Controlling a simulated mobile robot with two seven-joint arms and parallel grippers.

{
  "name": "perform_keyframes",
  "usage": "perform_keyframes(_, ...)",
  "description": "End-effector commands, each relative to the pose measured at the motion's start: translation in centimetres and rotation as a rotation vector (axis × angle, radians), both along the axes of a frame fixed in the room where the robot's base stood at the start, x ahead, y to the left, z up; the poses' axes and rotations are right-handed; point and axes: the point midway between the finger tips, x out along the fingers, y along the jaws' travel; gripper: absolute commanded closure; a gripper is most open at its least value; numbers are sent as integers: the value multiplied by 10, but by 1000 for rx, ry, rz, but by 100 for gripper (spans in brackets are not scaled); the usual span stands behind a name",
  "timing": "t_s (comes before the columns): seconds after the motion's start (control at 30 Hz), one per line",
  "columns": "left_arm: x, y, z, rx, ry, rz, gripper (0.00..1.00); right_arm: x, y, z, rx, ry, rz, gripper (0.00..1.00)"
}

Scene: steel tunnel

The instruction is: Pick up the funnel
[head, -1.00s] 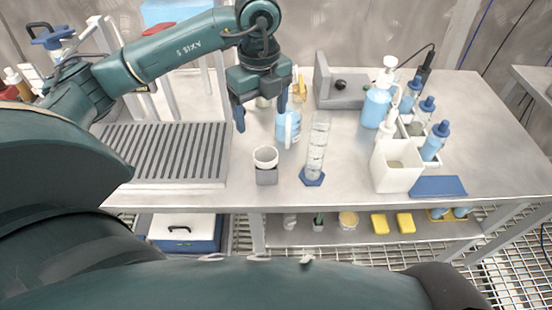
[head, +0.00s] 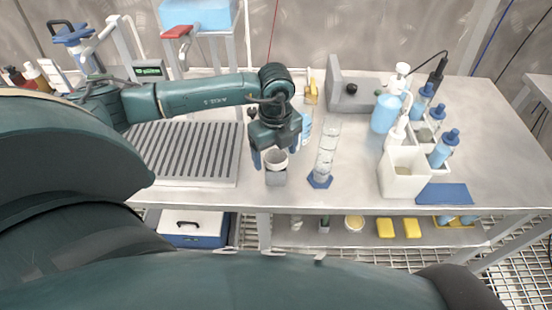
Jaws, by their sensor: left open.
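A white, round-rimmed piece, which looks like the funnel (head: 276,160), sits upright in a small grey block (head: 276,178) near the front of the steel bench. My left gripper (head: 277,152) is open, its blue fingers pointing down. It is right at the funnel, with one finger to the left of the rim and the other to the right and a little behind. I cannot tell whether a finger touches it. The funnel's lower part is hidden in the block. My right gripper is out of view.
A clear measuring cylinder (head: 327,155) with a blue foot stands close on the right. A blue-filled vessel (head: 306,126) is partly hidden behind my gripper. A white caddy (head: 403,180) and bottles stand further right. A slatted drain tray (head: 190,152) lies left.

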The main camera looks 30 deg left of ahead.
Motion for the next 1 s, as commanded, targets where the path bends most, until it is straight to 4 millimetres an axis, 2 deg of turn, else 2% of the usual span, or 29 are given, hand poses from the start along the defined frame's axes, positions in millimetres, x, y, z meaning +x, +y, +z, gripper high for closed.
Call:
perform_keyframes(0.13, 0, 0, 0, 0, 0, 0, 23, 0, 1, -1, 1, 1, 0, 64)
perform_keyframes(0.77, 0, 0, 1, 0, 0, 0, 74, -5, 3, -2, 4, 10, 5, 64)
perform_keyframes(1.0, 1, 0, 6, 0, -1, 1, 74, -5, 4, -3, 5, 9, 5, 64)
